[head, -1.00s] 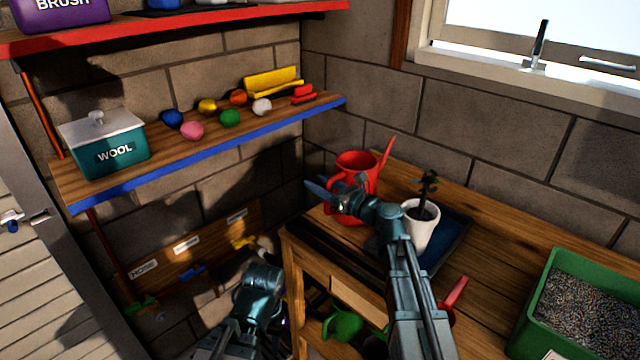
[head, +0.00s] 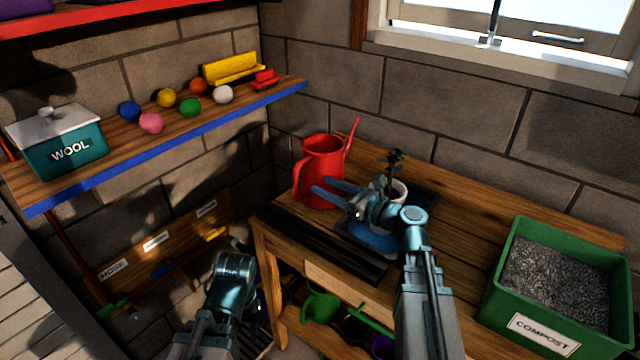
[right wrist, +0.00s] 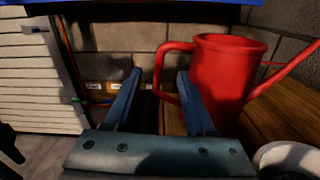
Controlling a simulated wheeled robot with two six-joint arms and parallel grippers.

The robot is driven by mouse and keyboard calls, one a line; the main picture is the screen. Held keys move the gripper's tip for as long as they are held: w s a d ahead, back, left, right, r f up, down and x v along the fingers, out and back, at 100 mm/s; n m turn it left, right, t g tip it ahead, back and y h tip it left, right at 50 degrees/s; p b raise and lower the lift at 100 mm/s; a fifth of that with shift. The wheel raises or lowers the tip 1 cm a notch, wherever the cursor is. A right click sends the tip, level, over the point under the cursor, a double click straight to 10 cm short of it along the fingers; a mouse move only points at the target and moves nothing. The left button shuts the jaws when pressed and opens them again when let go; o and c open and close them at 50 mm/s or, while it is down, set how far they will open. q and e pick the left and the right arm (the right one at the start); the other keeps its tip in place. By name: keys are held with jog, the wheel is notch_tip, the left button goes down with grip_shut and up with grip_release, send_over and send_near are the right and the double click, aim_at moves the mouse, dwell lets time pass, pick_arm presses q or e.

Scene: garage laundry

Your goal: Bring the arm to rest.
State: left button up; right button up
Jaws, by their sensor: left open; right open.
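My right gripper (head: 334,193) is open and empty over the wooden workbench (head: 480,238), its blue fingers pointing left. A red watering can (head: 322,165) stands upright on the bench just behind the fingers. In the right wrist view the two open fingers (right wrist: 158,100) have nothing between them, and the can (right wrist: 222,80) is beside the right finger; I cannot tell whether they touch. My left arm shows low in the head view, left of the bench; its gripper fingers are hidden or too dark to make out.
A green compost box (head: 500,290) is at the bench's right. A blue-edged shelf (head: 110,178) holds a wool box (head: 62,145) and several coloured balls. A green watering can (head: 320,305) is under the bench.

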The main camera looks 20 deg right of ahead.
jog(key=s+a+f+n+g, duration=0.3)
jog(key=a+f+n+g, duration=0.1)
jog(key=a+f+n, duration=0.25)
jog(key=s+a+f+n+g, duration=0.4)
jog(key=a+f+n, duration=0.1)
jog(key=a+n, duration=0.25)
jog(key=s+f+n+g+h, duration=0.3)
jog(key=s+f+n+h, duration=0.3)
jog(key=n, duration=0.4)
jog(key=s+f+n+g+h, duration=0.4)
jog(key=s+n+h, duration=0.3)
jog(key=s+n, duration=0.15)
notch_tip(320, 180, up, 14)
jog(key=w+p, duration=0.1)
jog(key=p, duration=1.3)
jog(key=shift+t+y, duration=0.3)
jog(key=shift+y, duration=0.1)
jog(key=shift+n, duration=0.25)
